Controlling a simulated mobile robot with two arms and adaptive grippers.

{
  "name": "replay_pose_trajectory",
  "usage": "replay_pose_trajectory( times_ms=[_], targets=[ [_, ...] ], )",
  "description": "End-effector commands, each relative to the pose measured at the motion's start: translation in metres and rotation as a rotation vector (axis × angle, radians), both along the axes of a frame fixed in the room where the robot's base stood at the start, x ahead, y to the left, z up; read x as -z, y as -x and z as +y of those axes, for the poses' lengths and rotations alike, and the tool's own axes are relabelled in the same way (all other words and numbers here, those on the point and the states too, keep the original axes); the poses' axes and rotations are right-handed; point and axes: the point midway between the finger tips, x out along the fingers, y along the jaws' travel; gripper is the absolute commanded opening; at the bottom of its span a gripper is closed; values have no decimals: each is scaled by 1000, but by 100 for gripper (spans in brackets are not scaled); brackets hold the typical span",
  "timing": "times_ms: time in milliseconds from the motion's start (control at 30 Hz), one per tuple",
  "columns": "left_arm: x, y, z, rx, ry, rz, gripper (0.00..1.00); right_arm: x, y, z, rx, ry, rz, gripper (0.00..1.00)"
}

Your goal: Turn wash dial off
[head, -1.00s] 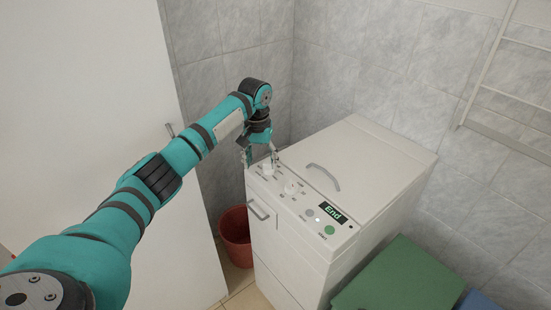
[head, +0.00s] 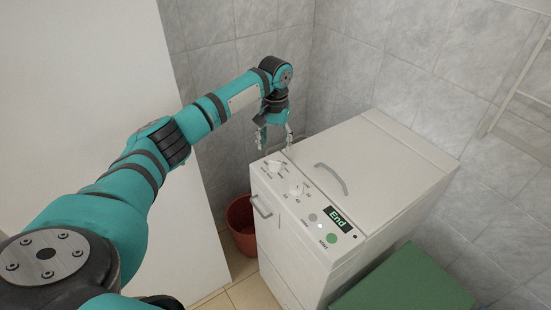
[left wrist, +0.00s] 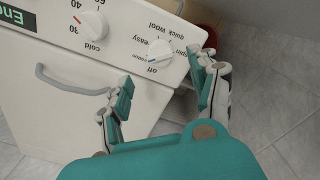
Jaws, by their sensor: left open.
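The wash dial (head: 275,166) is a white knob at the left end of the washing machine's control panel. It also shows in the left wrist view (left wrist: 160,50), with labels such as quick, Wool, spin, easy and off around it. My right gripper is not in view.
A second dial (head: 297,189) with temperature marks sits beside the wash dial. The panel's display (head: 338,219) reads End, with a green button (head: 331,239) near it. A red bucket (head: 241,222) stands left of the machine. A grey tiled wall is behind.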

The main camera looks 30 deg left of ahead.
Motion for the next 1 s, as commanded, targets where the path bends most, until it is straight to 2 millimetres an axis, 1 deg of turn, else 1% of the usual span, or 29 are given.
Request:
replay_pose_trajectory(
  times_ms=[33,100,233,400,567,800,1000],
  targets=[
    [11,1,0,-1,0,5,62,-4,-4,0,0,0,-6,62],
    [26,1,0,-1,-1,4,62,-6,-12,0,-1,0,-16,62],
    [49,1,0,-2,-1,3,62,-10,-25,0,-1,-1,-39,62],
    [70,0,0,0,0,1,62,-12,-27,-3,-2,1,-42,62],
    [77,0,0,-1,-1,0,62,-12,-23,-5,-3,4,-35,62],
    [78,0,0,0,0,0,62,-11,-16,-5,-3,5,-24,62],
    [77,0,0,0,0,0,35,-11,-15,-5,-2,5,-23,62]
  ],
)
